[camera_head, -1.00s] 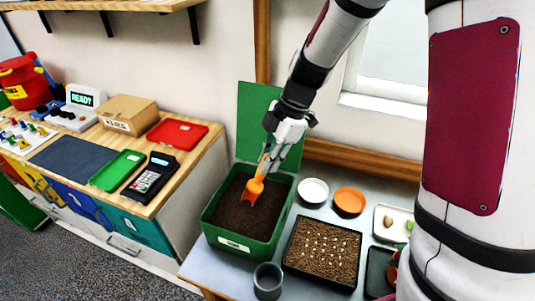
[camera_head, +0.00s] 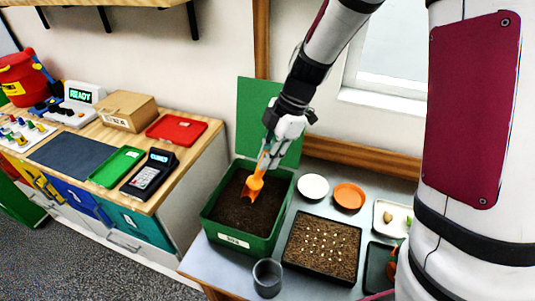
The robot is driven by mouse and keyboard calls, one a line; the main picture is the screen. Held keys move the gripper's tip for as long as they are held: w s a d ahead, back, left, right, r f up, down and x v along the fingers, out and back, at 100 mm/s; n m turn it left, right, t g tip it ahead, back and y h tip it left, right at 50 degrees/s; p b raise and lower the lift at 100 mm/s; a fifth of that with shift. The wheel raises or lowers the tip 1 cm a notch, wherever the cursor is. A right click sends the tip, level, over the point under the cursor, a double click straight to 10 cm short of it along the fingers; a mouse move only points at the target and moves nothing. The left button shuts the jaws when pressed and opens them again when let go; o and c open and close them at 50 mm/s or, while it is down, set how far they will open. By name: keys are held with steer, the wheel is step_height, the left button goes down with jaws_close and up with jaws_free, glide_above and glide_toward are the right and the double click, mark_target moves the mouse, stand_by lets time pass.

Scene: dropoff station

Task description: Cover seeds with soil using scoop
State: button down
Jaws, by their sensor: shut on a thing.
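My gripper (camera_head: 275,150) is shut on the handle of an orange scoop (camera_head: 254,187). The scoop points down over the dark soil (camera_head: 240,214) inside the green bin (camera_head: 262,246). I cannot tell whether its tip touches the soil, or whether it carries any. The bin's green lid (camera_head: 257,105) stands open at the back, partly behind my arm. To the right of the bin, the black seed tray (camera_head: 292,260) holds brown soil with several pale seeds (camera_head: 322,240) showing on top.
A grey cup (camera_head: 268,279) stands in front of the bin. Behind the seed tray are a white bowl (camera_head: 313,187) and an orange bowl (camera_head: 349,196). A white tray (camera_head: 384,225) lies to the right. The wooden counter (camera_head: 172,205) at left holds trays and a card terminal (camera_head: 150,172).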

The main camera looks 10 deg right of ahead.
steer(key=shift+f+b, duration=0.35)
steer(key=shift+f, duration=0.35)
stand_by(1.6)
steer(key=shift+r, duration=0.1)
steer(key=shift+r+p, duration=1.2)
steer(key=shift+r, duration=2.25)
